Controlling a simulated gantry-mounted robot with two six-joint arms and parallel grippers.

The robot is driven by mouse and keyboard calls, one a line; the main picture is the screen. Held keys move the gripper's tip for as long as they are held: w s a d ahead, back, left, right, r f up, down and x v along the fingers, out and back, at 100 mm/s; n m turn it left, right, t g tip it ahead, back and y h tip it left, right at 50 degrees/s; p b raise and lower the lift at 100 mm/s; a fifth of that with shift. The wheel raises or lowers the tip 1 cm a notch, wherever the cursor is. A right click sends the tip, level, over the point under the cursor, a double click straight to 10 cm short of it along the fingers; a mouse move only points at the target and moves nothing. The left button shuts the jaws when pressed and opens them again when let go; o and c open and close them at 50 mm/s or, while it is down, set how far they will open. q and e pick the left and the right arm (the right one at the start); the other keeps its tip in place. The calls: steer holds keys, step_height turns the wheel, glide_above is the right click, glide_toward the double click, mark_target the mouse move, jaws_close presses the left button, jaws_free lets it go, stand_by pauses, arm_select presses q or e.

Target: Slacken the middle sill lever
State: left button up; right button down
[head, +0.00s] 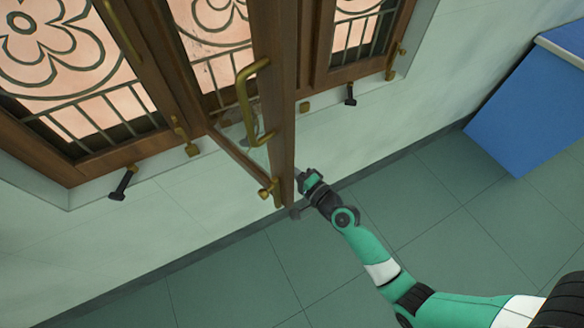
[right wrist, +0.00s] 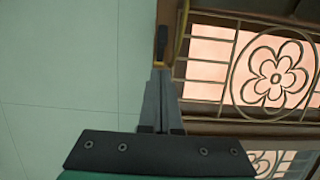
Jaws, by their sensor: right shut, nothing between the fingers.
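Three-part wooden window with a sill along the wall. In the head view a dark left lever (head: 122,186) and a dark right lever (head: 350,95) hang at the sill. The middle sill lever is mostly hidden behind the open wooden sash (head: 280,110) in the head view. In the right wrist view a dark lever (right wrist: 162,43), apparently the middle one, lies straight beyond my fingertips. My right gripper (right wrist: 160,68) is shut and empty, its tips close to that lever's near end; I cannot tell whether they touch. It also shows beside the sash's lower end in the head view (head: 299,173). My left gripper is out of view.
The open sash juts into the room beside my right gripper, with a brass handle (head: 246,100) and a brass catch (head: 267,190). A blue cabinet (head: 530,110) stands at the right. The tiled floor (head: 230,275) below is clear.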

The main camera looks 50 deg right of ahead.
steer(key=s, duration=0.3)
steer(key=s+a, duration=0.1)
steer(key=s, duration=0.1)
steer(key=shift+s, duration=0.35)
